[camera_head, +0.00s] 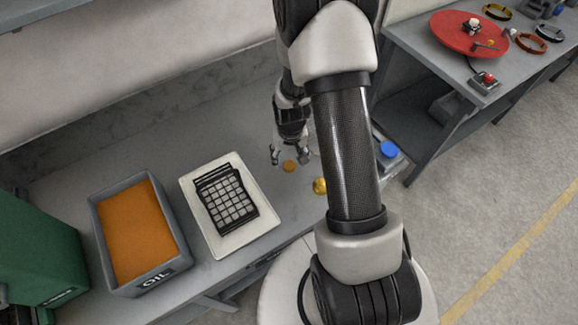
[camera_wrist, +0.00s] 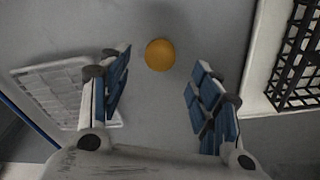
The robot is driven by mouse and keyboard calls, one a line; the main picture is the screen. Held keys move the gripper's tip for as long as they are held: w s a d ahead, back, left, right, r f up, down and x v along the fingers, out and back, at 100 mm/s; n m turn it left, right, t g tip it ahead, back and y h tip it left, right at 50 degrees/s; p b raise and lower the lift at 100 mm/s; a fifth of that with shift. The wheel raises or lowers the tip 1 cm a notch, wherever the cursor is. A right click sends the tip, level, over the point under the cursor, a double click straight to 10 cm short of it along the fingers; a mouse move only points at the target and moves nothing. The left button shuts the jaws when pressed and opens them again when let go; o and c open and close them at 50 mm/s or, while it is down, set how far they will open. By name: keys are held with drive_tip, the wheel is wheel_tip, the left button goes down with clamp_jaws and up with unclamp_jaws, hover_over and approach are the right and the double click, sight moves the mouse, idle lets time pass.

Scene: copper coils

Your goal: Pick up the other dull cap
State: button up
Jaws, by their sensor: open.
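A dull orange-brown cap (camera_head: 289,166) lies on the grey bench, just below my gripper (camera_head: 281,153) in the head view. In the wrist view the same round cap (camera_wrist: 160,55) lies flat, ahead of the gap between the fingers and near its middle. My gripper (camera_wrist: 160,70) is open and empty, with blue-padded fingers on either side and apart from the cap. A shinier yellow cap (camera_head: 320,186) lies to the right, partly hidden by my arm in the head view.
A white tray (camera_head: 264,214) bearing a black basket (camera_head: 225,198) stands left of the cap; an oil bin (camera_head: 102,224) and green box (camera_head: 35,255) are farther left. In the wrist view, a pale gridded panel (camera_wrist: 60,90) lies left. A blue round thing (camera_head: 388,149) is at right.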

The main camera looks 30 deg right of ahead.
sight(289, 164)
wheel_tip(289, 164, down, 4)
drive_tip(key=shift+w+d+f+b, duration=0.1)
drive_tip(key=shift+w+b, duration=0.05)
drive_tip(key=shift+b, duration=0.35)
drive_tip(key=shift+c, duration=0.4)
drive_tip(key=c, duration=1.1)
